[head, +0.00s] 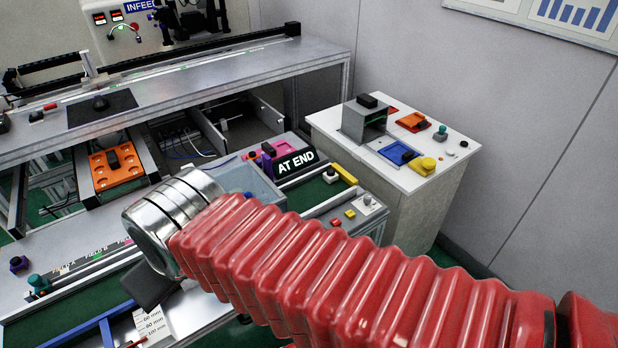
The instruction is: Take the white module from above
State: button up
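I cannot single out the white module for certain. A small white block with a grey knob (367,203) sits at the right end of the lower bench, beside red and yellow buttons. My arm, in a red ribbed sleeve, crosses from the lower right to a silver wrist. Below the wrist a dark part of my gripper (150,287) shows over the lower left bench. Its fingertips are hidden or not distinct, so its opening and anything in it cannot be told. The wrist and sleeve cover part of the bench.
A black "AT END" sign (296,163) stands by a grey bin (246,183). An orange tray (116,168) holds a dark part at left. A white cabinet (440,185) at right carries a blue tray (398,153) and coloured parts. A long rail bench (200,82) runs behind.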

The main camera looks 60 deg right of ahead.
aim_at(330, 176)
jog(key=u, duration=1.15)
jog(key=k, duration=1.05)
jog(key=z, duration=0.9)
jog(key=i, duration=1.05)
jog(key=z, duration=0.05)
